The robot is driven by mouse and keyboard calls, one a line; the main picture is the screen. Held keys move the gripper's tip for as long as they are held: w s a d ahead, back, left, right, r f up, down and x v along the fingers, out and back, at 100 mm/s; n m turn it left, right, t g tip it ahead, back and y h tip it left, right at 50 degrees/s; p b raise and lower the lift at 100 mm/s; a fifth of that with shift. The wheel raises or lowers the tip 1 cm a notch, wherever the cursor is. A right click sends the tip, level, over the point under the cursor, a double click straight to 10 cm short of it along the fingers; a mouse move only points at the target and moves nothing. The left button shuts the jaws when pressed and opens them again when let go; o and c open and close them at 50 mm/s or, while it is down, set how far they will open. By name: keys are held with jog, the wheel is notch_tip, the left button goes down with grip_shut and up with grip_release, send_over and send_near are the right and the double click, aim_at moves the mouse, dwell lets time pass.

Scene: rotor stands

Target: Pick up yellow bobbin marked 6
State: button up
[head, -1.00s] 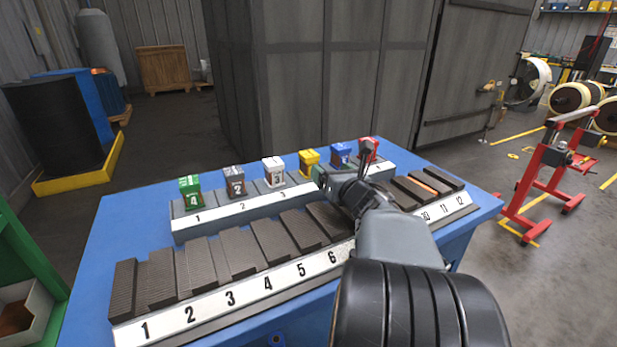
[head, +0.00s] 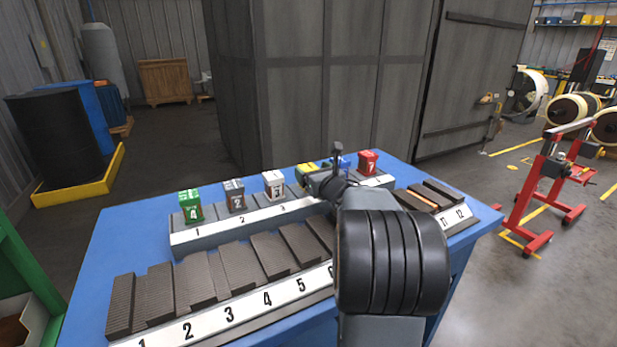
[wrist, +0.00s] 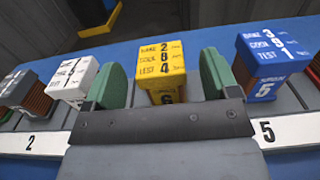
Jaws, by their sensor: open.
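The yellow bobbin (wrist: 163,63) stands upright in the rear rack, with handwriting on its top and a partly hidden 6 on its front. My gripper (wrist: 163,75) is open, with one green finger pad on each side of the yellow bobbin in the wrist view. Gaps show between the pads and the bobbin; I cannot tell how deep the fingers reach around it. In the head view the yellow bobbin (head: 303,171) is partly hidden by my gripper (head: 322,182).
A white bobbin (wrist: 75,77) stands left of the yellow one and a blue bobbin (wrist: 268,60) stands right, near the finger. Grey, green and red (head: 368,162) bobbins share the rack. A numbered row of dark blocks (head: 235,265) lies in front on the blue table (head: 120,225).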

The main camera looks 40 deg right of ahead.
aim_at(309, 167)
jog(key=shift+w+d, duration=0.2)
jog(key=shift+w, duration=1.3)
jog(key=shift+c, duration=0.5)
jog(key=c, duration=1.1)
